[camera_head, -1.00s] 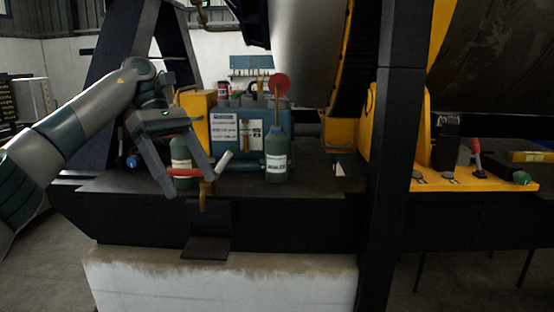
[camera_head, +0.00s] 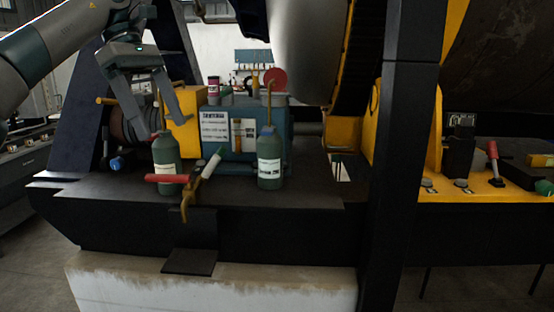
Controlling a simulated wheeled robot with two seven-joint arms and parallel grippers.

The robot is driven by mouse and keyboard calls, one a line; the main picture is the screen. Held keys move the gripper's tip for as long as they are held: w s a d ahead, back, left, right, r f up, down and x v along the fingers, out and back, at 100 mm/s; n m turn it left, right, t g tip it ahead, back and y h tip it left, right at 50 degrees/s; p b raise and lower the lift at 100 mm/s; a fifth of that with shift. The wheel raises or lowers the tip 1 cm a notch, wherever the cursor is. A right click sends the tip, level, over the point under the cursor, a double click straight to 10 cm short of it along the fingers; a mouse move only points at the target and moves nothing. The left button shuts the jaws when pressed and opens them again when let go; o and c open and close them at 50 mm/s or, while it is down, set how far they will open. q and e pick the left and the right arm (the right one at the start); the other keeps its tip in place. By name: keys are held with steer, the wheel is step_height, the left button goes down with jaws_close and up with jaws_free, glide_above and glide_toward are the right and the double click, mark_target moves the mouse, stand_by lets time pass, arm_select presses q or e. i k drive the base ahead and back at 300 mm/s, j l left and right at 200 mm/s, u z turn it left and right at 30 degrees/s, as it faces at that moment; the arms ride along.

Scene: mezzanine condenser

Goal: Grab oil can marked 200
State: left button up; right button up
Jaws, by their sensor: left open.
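Two dark green oil cans with white labels stand upright on the dark ledge (camera_head: 110,192). The right can (camera_head: 270,160) has a thin spout, and its small label print seems to end in 200. The left can (camera_head: 165,160) has a label too small to read, and a red-handled tool partly covers its lower part. My left gripper (camera_head: 174,127) is open and empty, pointing down above the left can. One fingertip overlaps the space near its top; I cannot tell the exact depth gap. My right gripper is out of view.
A red-handled valve or tool (camera_head: 165,179) projects at the ledge's front. A blue-grey box (camera_head: 272,125) and a yellow container (camera_head: 180,135) stand behind the cans. A dark upright post (camera_head: 393,170) stands to the right. The ledge right of the right can is mostly clear.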

mark_target(270, 149)
steer(key=i+l, duration=0.35)
steer(key=i, duration=0.15)
steer(key=i+l, duration=0.35)
steer(key=i, duration=0.2)
